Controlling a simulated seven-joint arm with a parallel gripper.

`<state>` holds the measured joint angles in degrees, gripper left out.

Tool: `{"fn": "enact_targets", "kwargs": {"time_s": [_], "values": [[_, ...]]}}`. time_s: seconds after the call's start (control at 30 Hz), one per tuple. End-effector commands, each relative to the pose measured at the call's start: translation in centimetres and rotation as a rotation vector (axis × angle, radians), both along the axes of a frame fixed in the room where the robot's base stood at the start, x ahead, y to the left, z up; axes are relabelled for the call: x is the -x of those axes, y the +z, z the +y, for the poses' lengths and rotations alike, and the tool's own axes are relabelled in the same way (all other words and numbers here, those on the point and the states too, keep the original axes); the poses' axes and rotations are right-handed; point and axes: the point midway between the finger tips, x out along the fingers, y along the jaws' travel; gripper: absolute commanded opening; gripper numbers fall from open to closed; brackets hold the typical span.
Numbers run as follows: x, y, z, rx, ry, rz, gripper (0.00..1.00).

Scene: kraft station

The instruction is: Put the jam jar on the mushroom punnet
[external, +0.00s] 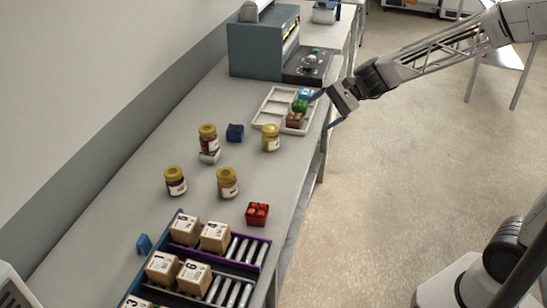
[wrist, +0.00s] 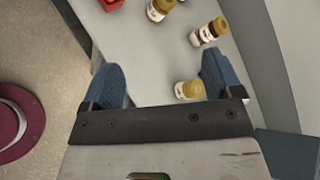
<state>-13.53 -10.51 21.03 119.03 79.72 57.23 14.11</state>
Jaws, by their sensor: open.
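In the external view, a dark red jam jar (external: 208,132) with a yellow lid stands upright on a small white punnet (external: 209,156). That punnet looks like the mushroom one, but its contents are mostly hidden. A second dark red jar (external: 175,187) with a yellow lid stands upright on the table further left. My gripper (external: 327,110) is open and empty, beside the pale tray at the table's right edge. In the wrist view, its blue fingers (wrist: 158,84) are wide apart. A dark jar (wrist: 207,34) shows beyond the right finger.
Yellow jars (external: 228,185) (external: 271,139), a blue punnet (external: 235,133) and a red punnet (external: 257,214) stand on the table. The pale tray (external: 268,113) holds several coloured punnets. A roller rack (external: 225,262) with boxes is in front, a machine (external: 262,48) behind.

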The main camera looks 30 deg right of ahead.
Motion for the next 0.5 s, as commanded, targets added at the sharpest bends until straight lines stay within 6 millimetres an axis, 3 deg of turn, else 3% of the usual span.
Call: {"fn": "enact_targets", "kwargs": {"time_s": [0.13,0.5], "values": [[4.3,0.9,-4.1,0.149,0.097,-0.109,0.85],[14.5,0.9,-14.7,0.558,0.34,-0.343,0.85]]}}
